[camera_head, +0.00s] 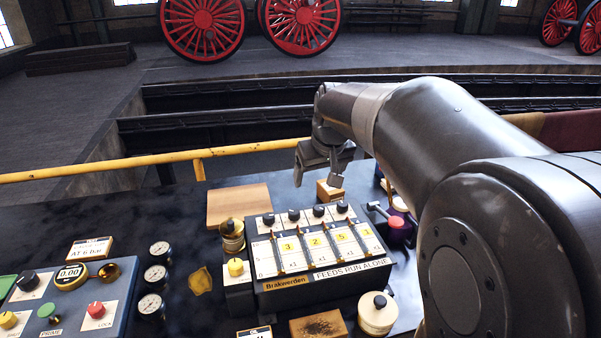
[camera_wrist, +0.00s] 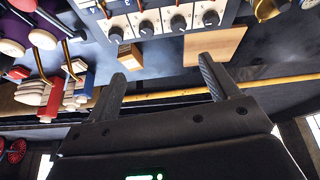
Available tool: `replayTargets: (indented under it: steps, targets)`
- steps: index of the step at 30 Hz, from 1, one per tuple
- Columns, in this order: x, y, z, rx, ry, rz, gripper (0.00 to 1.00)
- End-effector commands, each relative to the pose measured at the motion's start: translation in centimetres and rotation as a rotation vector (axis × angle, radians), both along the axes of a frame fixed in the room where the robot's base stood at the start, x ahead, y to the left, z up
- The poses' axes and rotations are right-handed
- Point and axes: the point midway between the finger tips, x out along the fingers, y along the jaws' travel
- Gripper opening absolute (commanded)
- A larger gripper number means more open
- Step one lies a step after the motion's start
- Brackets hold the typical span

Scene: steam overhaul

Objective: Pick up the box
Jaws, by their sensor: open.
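A small wooden box (camera_head: 328,193) sits on the dark table just behind the panel with the row of black knobs. The box also shows in the wrist view (camera_wrist: 128,57), beyond the fingertips and closer to the left finger. My gripper (camera_head: 317,178) is open and empty, above and behind the box in the head view. In the wrist view my gripper (camera_wrist: 160,76) has its two fingers well apart, with nothing between them. Part of the box's top is covered by a finger in the head view.
The knobbed panel (camera_head: 323,282) stands in front of the box. A flat wooden board (camera_head: 239,204) lies to its left. A red-knobbed lever (camera_head: 395,222) stands to the right. A yellow rail (camera_head: 110,169) runs behind the table. A round cream pot (camera_head: 376,318) is near the front.

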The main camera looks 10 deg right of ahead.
Motion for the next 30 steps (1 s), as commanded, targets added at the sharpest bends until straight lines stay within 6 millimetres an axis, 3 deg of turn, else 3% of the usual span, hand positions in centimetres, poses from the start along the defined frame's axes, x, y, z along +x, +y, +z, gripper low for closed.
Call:
replayTargets:
  steps: [3,11,18,24,30]
  targets:
    - [4.3,-1.5,-1.2,0.001,0.013,0.013,0.8]
    - [12.8,-5.3,-5.0,0.008,0.029,0.045,0.8]
    - [19.6,-9.5,-10.4,0.021,0.038,0.069,0.8]
    - [23.2,-12.3,-14.5,0.029,0.039,0.084,0.8]
    - [24.6,-13.5,-16.4,0.034,0.038,0.09,0.8]
